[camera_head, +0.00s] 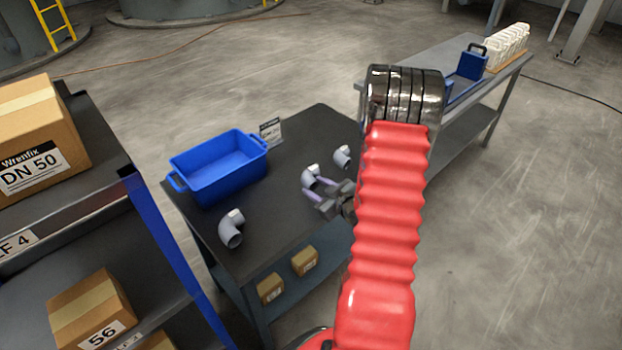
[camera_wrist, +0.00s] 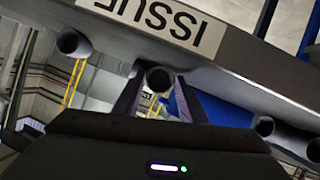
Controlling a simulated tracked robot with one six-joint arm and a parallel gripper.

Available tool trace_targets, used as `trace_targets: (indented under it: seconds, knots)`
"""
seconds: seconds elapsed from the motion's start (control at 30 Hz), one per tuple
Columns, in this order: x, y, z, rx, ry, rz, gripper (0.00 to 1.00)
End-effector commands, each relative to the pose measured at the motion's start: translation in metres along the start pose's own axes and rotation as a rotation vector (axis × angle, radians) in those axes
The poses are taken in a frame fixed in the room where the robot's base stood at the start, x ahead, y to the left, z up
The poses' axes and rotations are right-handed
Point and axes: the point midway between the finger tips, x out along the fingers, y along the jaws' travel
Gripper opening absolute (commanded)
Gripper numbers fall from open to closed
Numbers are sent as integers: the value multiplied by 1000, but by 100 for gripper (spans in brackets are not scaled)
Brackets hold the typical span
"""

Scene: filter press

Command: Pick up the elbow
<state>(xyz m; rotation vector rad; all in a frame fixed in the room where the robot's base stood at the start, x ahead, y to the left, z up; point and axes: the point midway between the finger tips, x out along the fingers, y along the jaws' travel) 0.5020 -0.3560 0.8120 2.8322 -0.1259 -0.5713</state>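Three grey pipe elbows with pale ends lie on a dark table (camera_head: 268,222): a near-left elbow (camera_head: 231,229), a middle elbow (camera_head: 311,176) and a far-right elbow (camera_head: 342,157). My gripper (camera_head: 315,186) is open at the middle elbow, reaching in from the right. In the wrist view, which is upside down, the middle elbow (camera_wrist: 158,79) shows its round opening between the tips of my two fingers (camera_wrist: 158,88). I cannot tell whether either finger touches it. The other elbows show at the left (camera_wrist: 73,44) and right (camera_wrist: 268,126) of that view.
A blue bin (camera_head: 218,168) stands at the table's back left, with a small sign (camera_head: 270,131) beside it. Small boxes (camera_head: 304,262) sit on the lower shelf. A shelf rack with cartons (camera_head: 38,138) is close on the left. Another bench (camera_head: 445,55) stands behind my arm.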

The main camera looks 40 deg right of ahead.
Motion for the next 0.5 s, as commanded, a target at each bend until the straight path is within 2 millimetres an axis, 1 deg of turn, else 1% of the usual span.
trace_targets:
  seconds: [0.2, 0.5]
  knots:
    - [0, 0, 0, 0, 0, 0, 38]
    - [0, 0, 0, 0, 0, 0, 18]
